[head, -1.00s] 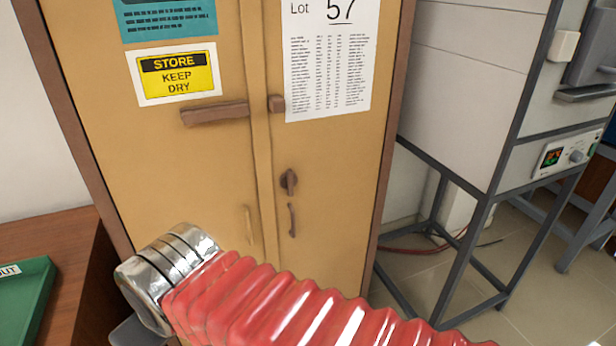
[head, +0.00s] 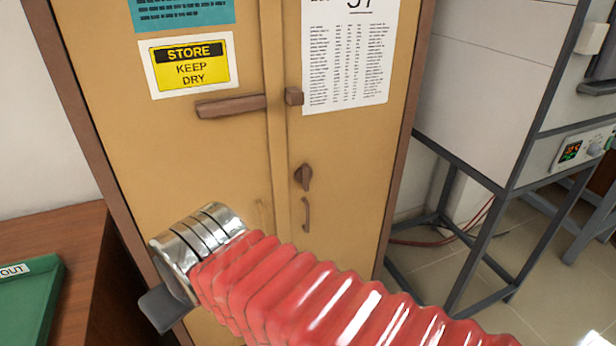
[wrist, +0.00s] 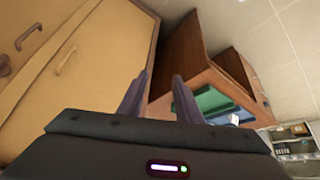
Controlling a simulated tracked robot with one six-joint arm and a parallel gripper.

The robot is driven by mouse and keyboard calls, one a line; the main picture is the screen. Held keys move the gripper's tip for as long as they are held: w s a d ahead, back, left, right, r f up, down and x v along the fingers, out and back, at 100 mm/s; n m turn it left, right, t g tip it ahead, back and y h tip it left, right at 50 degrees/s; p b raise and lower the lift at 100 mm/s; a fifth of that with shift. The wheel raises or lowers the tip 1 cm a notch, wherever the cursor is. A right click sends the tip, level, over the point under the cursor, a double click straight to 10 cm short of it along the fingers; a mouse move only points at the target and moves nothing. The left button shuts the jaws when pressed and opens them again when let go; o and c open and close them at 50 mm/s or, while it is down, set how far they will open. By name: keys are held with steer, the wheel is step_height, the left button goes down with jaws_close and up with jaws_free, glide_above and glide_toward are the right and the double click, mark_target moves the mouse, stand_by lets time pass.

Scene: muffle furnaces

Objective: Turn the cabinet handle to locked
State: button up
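The tan cabinet (head: 345,150) stands in front of me with both doors shut. A brown turn handle (head: 303,177) on its right door stands roughly upright. Above it, a horizontal brown bar (head: 231,107) lies on the left door, beside a small block (head: 293,96) on the right door. A slim pull (head: 307,214) sits below the turn handle; the left door's pull is mostly hidden by my arm. My gripper (wrist: 158,95) is open and empty in the wrist view, its two dark fingers apart, alongside the cabinet front. In the head view only a grey part of it shows, low left, apart from the handle.
A wooden table (head: 55,235) with a green tray (head: 35,305) stands left of the cabinet. A furnace on a dark metal stand (head: 478,178) is on the right. Floor shows between the stand's legs, with a red cable there.

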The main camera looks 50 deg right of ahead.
steer(key=w+d+f+m+t+h, duration=0.1)
steer(key=w+d+h, duration=0.1)
steer(key=w+d, duration=0.35)
steer(key=w+d+f+m+t+h, duration=0.1)
steer(key=w+d, duration=0.2)
steer(key=d, duration=0.6)
steer(key=m+t+h, duration=0.4)
steer(key=t+h, duration=0.2)
steer(key=t, duration=0.1)
glide_toward(307, 172)
steer(key=v, duration=0.5)
steer(key=shift+s+f, duration=0.25)
steer(key=shift+s, duration=0.05)
steer(key=x, duration=1.3)
steer(key=shift+w+r, duration=0.15)
steer(key=shift+w, duration=0.3)
steer(key=shift+c, duration=0.3)
